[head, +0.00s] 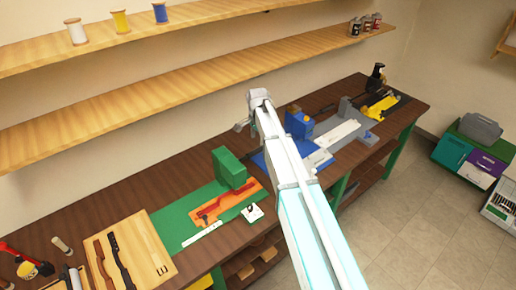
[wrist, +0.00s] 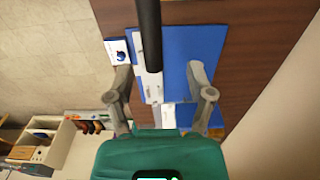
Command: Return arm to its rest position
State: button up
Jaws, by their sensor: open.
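My arm (head: 298,190) reaches from the lower right up over the workbench (head: 135,190). In the head view its far end hides most of my gripper (head: 241,125); only a small grey part shows. In the wrist view my gripper (wrist: 159,72) has its two grey fingers spread apart, above a blue mat (wrist: 178,45) with a white strip (wrist: 141,50) on it. A dark rod (wrist: 149,35) comes down from the top edge between the fingers. I cannot tell whether the rod touches the gripper or what it belongs to.
On the bench are a green block (head: 229,168) on a green mat, a blue block (head: 298,122), grey fixtures (head: 346,110) and a wooden board (head: 148,250) with dark tools. Two wall shelves (head: 150,85) run behind. Coloured boxes (head: 474,150) stand on the floor at right. Floor in front is clear.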

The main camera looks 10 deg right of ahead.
dwell(0.3)
jog(key=s+d+f+n+b, duration=0.2)
jog(key=s+f+n+b, duration=0.2)
jog(key=s, duration=0.5)
jog(key=s+d+f+n+b, duration=0.3)
jog(key=s+f+b, duration=0.3)
jog(key=s, duration=0.3)
jog(key=s+d+f+n+b, duration=0.3)
jog(key=s+f+b, duration=0.3)
jog(key=s, duration=0.4)
jog(key=shift+f+n, duration=0.15)
jog(key=shift+n, duration=0.65)
